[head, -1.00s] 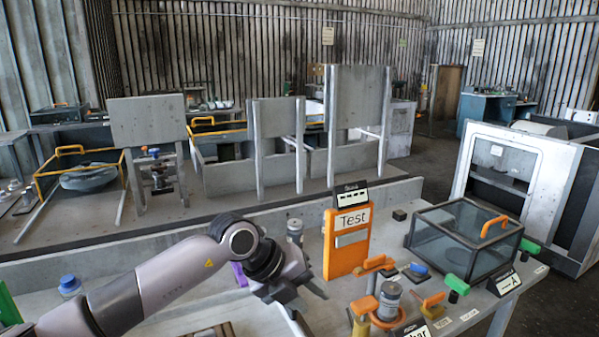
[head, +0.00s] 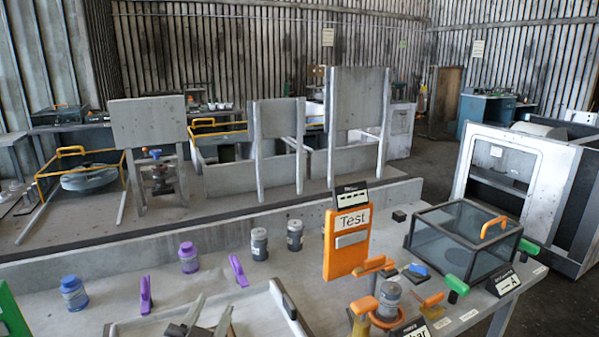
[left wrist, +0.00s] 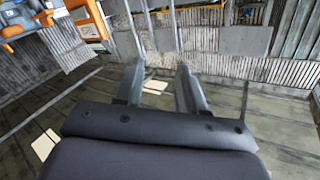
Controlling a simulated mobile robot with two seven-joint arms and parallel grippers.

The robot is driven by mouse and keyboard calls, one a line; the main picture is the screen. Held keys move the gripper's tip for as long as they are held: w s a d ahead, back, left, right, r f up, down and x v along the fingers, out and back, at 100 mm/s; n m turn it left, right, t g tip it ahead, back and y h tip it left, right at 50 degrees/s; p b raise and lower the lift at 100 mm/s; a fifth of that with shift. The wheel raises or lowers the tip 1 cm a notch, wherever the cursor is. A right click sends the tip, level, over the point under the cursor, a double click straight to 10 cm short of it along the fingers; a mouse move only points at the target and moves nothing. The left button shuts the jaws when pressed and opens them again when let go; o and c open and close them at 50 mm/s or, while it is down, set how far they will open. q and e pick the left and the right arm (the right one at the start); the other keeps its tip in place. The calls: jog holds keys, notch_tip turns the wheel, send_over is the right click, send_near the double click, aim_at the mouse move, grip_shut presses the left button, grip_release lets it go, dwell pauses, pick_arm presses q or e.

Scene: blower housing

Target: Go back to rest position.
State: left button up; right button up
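My left gripper (head: 214,303) shows at the bottom of the head view, with only its fingers in sight, over the pale tray (head: 258,297). In the left wrist view my left gripper (left wrist: 160,68) has its two fingers apart with nothing between them. The rest of my left arm is out of the head view.
A concrete ledge (head: 215,236) runs behind.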

pick_arm(q)
jog(key=s+a+f+n+g+y, duration=0.1)
jog(key=s+a+f+g, duration=0.1)
jog(key=s+f, duration=0.1)
jog(key=s+a+f+n+g, duration=0.1)
jog(key=s+a+f+g, duration=0.1)
jog(key=s+f, duration=0.2)
jog(key=s+a+f+n+g+y, duration=0.1)
jog(key=s+a+f+g, duration=0.2)
jog(key=f, duration=0.1)
jog(key=shift+s+f+y, duration=0.15)
jog(key=shift+f+y, duration=0.15)
jog(key=shift+f, duration=0.05)
jog(key=s+a+f+g+h, duration=0.1)
jog(key=s+f+g, duration=0.25)
jog(key=s, duration=0.45)
jog(key=s+a+f+g, duration=0.1)
jog(key=s+f+g, duration=0.25)
jog(key=s, duration=0.45)
jog(key=w+d+f+t+h+b, duration=0.2)
jog(key=w+f+t, duration=0.4)
jog(key=f, duration=0.4)
jog(key=shift+w+d+t, duration=0.3)
jog(key=shift+w+d, duration=0.05)
jog(key=shift+d, duration=0.15)
